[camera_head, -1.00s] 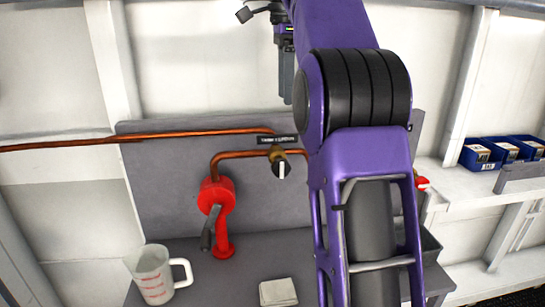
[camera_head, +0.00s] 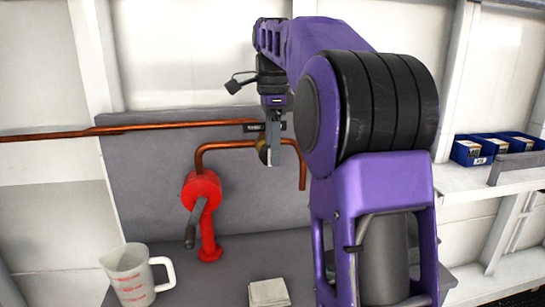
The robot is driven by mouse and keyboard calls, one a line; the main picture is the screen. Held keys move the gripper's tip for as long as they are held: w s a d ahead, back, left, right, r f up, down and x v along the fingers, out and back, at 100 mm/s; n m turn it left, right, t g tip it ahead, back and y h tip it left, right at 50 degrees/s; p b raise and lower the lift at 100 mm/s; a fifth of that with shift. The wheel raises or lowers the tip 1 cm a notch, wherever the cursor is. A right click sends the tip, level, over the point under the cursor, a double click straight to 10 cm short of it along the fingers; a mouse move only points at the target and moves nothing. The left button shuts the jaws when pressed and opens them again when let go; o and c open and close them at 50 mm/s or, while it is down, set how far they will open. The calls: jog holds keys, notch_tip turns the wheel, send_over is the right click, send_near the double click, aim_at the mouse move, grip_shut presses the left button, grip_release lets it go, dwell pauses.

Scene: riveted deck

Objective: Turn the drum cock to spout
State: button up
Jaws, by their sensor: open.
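The drum cock is a brass valve (camera_head: 262,150) on the copper pipe against the grey backboard. My gripper (camera_head: 274,158) hangs down in front of it and hides most of it, including its black knob. The gripper is seen from behind. Whether the fingers touch the knob cannot be told. A dark label (camera_head: 252,127) above the valve is partly covered by my gripper. The copper pipe (camera_head: 222,145) bends down from the valve to a red hand pump (camera_head: 202,190) with a grey crank handle, and another branch drops to the right of the valve.
A clear measuring jug (camera_head: 128,272) with red marks stands at the front left of the grey bench. A folded pale cloth (camera_head: 268,293) lies near the front middle. Blue bins (camera_head: 474,152) sit on a right shelf. A long copper pipe (camera_head: 60,137) runs left.

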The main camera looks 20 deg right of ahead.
jog(key=shift+f, duration=0.2)
grip_shut()
